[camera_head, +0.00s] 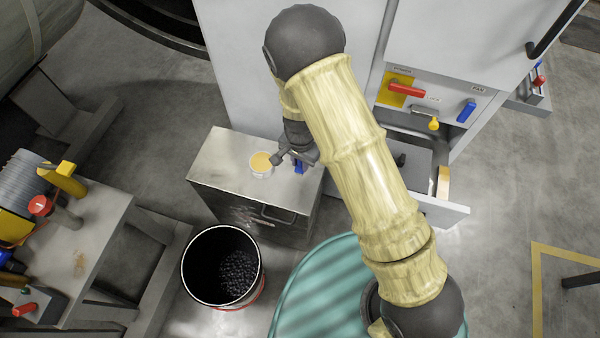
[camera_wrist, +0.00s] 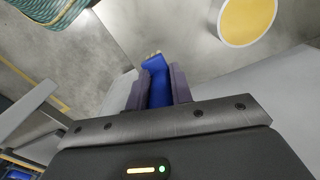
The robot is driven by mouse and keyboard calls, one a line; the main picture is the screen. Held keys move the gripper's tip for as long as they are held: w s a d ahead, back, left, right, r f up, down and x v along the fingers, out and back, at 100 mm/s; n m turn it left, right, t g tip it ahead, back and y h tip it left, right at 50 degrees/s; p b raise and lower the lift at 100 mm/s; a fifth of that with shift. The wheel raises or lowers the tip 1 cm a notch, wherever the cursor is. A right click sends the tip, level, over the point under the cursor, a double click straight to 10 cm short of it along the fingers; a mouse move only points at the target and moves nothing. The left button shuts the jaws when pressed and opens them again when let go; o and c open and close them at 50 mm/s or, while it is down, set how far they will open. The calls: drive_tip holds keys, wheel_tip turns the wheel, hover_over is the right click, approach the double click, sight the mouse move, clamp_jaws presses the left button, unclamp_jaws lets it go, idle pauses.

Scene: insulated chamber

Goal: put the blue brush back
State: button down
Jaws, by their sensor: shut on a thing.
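The blue brush (camera_wrist: 160,88) is between the two fingers of my gripper (camera_wrist: 158,92) in the wrist view, with a pale tip showing beyond them. In the head view my gripper (camera_head: 294,158) is over the right part of a low metal cabinet top (camera_head: 232,165), and a bit of the blue brush (camera_head: 299,167) shows below it. My gripper is shut on the brush. The arm hides part of the view, and I cannot tell whether the brush touches the cabinet top.
A cup with yellow contents (camera_head: 261,163) stands just left of my gripper. An open drawer (camera_head: 452,207) is at right, under a panel with a red handle (camera_head: 407,90). A bucket of dark lumps (camera_head: 222,266) and a teal round top (camera_head: 310,298) are in front. A tool-covered bench (camera_head: 95,215) is left.

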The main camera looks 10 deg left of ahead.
sight(300, 168)
wheel_tip(300, 168, down, 2)
drive_tip(key=shift+w+f, duration=0.15)
drive_tip(key=shift+d, duration=0.1)
drive_tip(key=shift+s+f+b, duration=0.2)
drive_tip(key=shift+f+b, duration=0.1)
drive_tip(key=shift+f, duration=1.55)
drive_tip(key=shift+f, duration=0.15)
drive_tip(key=c, duration=1.2)
unclamp_jaws()
drive_tip(key=shift+c, duration=0.2)
